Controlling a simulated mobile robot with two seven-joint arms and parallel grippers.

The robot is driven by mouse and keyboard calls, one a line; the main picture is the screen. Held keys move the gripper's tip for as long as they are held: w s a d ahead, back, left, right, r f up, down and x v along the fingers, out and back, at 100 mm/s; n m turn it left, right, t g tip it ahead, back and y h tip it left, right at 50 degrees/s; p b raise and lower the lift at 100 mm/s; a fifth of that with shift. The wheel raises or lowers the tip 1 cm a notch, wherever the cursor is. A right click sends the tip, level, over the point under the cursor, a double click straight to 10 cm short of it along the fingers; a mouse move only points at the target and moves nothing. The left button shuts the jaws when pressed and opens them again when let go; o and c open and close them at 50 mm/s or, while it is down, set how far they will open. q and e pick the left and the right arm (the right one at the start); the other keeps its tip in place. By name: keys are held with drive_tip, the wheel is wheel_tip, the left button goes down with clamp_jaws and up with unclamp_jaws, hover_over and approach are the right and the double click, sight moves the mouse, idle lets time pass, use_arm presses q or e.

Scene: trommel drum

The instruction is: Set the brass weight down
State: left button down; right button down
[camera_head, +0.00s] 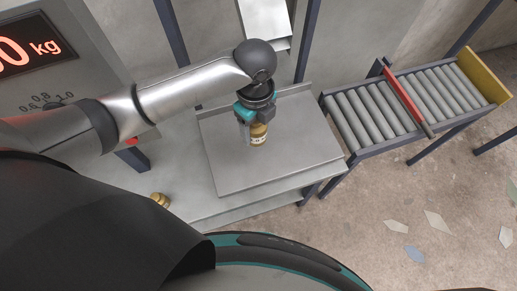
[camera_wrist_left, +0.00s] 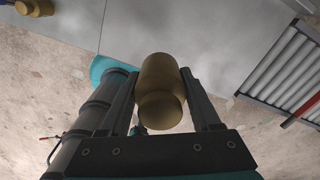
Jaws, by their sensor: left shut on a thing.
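The brass weight (camera_head: 258,133) is in my left gripper (camera_head: 250,127), over the raised grey metal plate (camera_head: 230,171). In the left wrist view the brass weight (camera_wrist_left: 161,92) stands between the two fingers of the left gripper (camera_wrist_left: 163,98), which are shut on it. I cannot tell whether its base touches the plate or hangs a little above it. My right gripper does not show.
Another brass weight (camera_head: 160,199) stands on the lower bench (camera_head: 188,206), left of the plate. A roller conveyor (camera_head: 367,117) with a red bar (camera_head: 403,97) lies to the right. A display (camera_head: 27,48) reading kg is at the upper left. Floor debris lies at the right.

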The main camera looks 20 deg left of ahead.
use_arm(q)
wheel_tip(320, 180, down, 14)
drive_tip(key=b, duration=0.4)
drive_tip(key=shift+w, duration=0.1)
drive_tip(key=shift+f, duration=0.15)
drive_tip(key=shift+c, duration=0.5)
unclamp_jaws()
wheel_tip(320, 180, up, 12)
drive_tip(key=p, duration=0.3)
drive_tip(key=shift+p, duration=0.4)
